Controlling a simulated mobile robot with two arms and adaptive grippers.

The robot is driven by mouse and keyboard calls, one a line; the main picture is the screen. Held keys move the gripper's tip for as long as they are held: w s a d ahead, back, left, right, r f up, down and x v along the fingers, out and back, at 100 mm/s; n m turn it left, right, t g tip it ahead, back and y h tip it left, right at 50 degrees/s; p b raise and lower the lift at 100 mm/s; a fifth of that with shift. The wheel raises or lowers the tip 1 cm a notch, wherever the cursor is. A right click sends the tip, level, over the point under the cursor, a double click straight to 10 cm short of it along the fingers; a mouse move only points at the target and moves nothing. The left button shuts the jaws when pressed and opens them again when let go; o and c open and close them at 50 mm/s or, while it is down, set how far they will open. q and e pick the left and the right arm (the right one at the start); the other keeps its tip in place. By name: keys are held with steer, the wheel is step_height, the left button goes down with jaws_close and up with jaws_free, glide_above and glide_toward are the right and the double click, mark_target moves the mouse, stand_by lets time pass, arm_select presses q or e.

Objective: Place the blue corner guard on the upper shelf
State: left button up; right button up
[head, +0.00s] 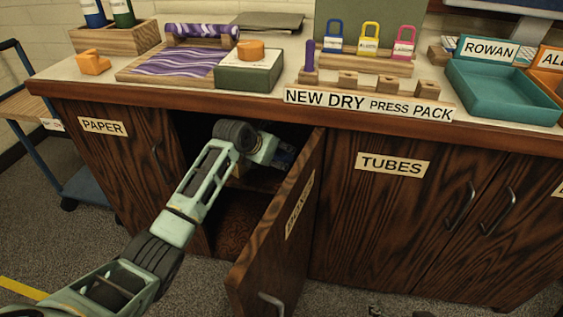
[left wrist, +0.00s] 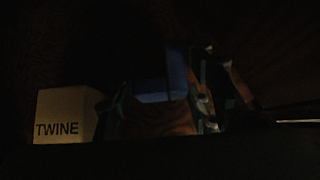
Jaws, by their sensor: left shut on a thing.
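My left arm reaches into the open cabinet, and my left gripper (head: 284,156) is inside it, partly hidden by the open door. In the dark left wrist view, the blue corner guard (left wrist: 163,86) shows between the fingers of the left gripper, which is shut on it. A bit of dark blue also shows at the gripper in the head view. The upper shelf (head: 255,179) crosses the cabinet opening below the gripper. I cannot tell whether the guard touches the shelf. My right gripper is not in view.
A box marked TWINE (left wrist: 64,116) stands left of the gripper in the cabinet. The open door (head: 280,235) swings out close on the right of my arm. The countertop (head: 150,92) with trays and blocks lies above.

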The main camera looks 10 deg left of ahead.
arm_select(q)
steer(key=shift+w+d, duration=0.2)
steer(key=shift+w, duration=0.3)
steer(key=shift+w+d, duration=0.2)
steer(key=shift+w, duration=0.25)
steer(key=f+b, duration=0.2)
steer(key=f, duration=0.1)
steer(key=shift+w+f, duration=0.2)
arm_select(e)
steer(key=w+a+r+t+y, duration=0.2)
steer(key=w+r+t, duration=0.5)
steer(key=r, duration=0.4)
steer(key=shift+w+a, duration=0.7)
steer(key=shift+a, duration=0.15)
arm_select(q)
steer(key=shift+f, duration=0.1)
steer(key=o, duration=1)
steer(key=shift+o, duration=0.2)
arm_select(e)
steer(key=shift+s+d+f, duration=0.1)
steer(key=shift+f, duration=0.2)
